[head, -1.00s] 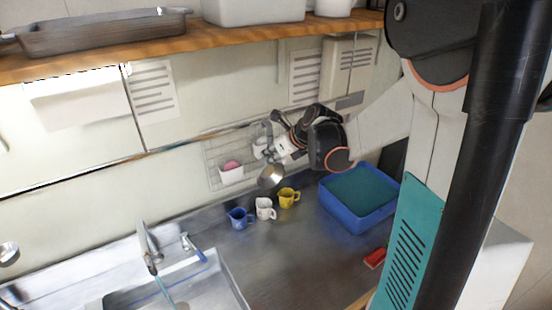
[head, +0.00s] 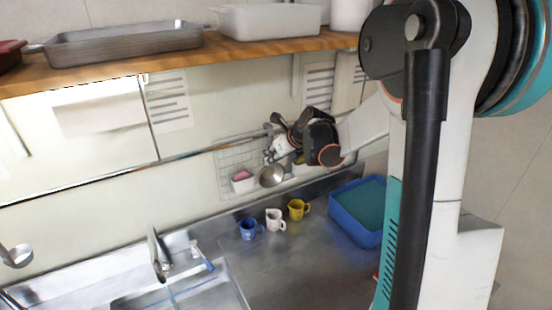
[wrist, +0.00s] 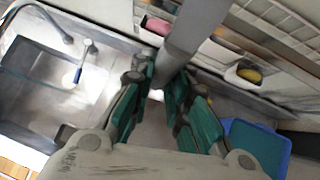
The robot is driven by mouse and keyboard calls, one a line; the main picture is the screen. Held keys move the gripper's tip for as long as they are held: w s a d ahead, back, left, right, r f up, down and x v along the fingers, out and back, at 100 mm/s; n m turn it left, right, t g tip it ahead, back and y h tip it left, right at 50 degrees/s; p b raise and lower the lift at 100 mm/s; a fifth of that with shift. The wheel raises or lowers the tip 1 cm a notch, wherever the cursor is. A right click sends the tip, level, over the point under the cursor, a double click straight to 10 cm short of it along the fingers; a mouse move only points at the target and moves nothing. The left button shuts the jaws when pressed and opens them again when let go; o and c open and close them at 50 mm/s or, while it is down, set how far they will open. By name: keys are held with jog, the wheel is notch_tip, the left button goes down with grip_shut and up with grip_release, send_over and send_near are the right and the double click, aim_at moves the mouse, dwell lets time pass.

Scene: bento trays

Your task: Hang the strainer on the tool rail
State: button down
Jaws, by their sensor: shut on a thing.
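The strainer (head: 271,176) shows in the head view as a round metal bowl hanging below my gripper (head: 276,151), in front of the wall. My gripper is shut on its handle. In the wrist view a blurred grey bar, which looks like the handle (wrist: 190,35), runs up from between the green fingers of my gripper (wrist: 160,92). The tool rail (head: 195,153) is a thin dark bar along the wall, passing behind my gripper. Whether the handle touches the rail cannot be told.
A wire grid (head: 228,158) with a white holder and pink sponge (head: 243,175) is just left of the strainer. Blue (head: 249,229), white (head: 275,220) and yellow (head: 297,209) cups stand below. A blue tray (head: 350,232) is right, the sink (head: 185,292) left, a wooden shelf (head: 170,62) above.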

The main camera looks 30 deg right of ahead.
jog(key=shift+w, duration=0.65)
jog(key=shift+f+b, duration=1.1)
jog(key=shift+f, duration=0.3)
jog(key=c, duration=1.5)
grip_release()
jog(key=shift+o, duration=0.2)
jog(key=v, duration=1.2)
